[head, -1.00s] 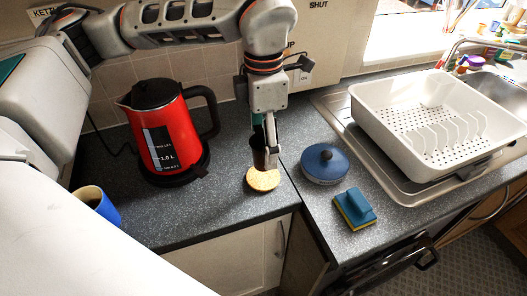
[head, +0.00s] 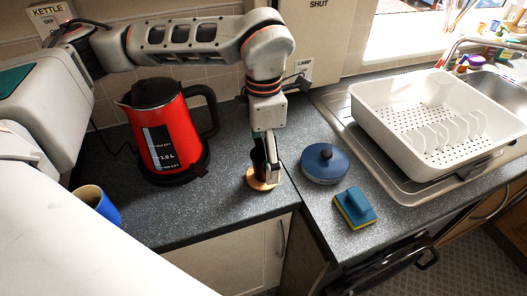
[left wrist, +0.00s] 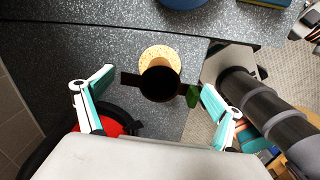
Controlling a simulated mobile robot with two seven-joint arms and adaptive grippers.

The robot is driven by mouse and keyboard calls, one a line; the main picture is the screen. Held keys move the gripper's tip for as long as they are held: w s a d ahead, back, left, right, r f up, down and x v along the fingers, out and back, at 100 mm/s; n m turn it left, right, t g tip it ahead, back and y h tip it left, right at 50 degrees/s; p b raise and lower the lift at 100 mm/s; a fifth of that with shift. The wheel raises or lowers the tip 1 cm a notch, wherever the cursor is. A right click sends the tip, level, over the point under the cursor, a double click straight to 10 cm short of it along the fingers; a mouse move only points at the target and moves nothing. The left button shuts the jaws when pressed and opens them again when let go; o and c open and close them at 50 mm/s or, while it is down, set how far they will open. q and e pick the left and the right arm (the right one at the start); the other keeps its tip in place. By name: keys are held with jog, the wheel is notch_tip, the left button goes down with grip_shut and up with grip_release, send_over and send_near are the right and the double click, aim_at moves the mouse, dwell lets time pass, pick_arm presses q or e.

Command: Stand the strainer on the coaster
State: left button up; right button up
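The strainer (head: 258,163) is a small dark cup. In the left wrist view it (left wrist: 160,84) shows from above, with a dark tab on one side and a green-tipped one on the other. The round cork coaster (head: 262,186) lies under it on the counter, partly hidden; its far part shows in the left wrist view (left wrist: 160,54). The strainer looks upright over the coaster; whether its base touches is hidden. My left gripper (head: 266,180) points down around the strainer. In the left wrist view its fingers (left wrist: 157,82) are wide apart, one on each side. My right gripper is not in view.
A red kettle (head: 165,130) stands left of the gripper, and a blue cup (head: 97,204) is farther left. A blue lidded pot (head: 325,163) and a sponge (head: 355,208) are to the right. A white dish rack (head: 440,115) stands on the drainer. The counter's front edge is close.

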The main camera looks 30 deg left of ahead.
aim_at(263, 154)
pick_arm(q)
notch_tip(263, 154, up, 12)
jog(key=shift+r, duration=0.2)
dwell(0.5)
dwell(0.4)
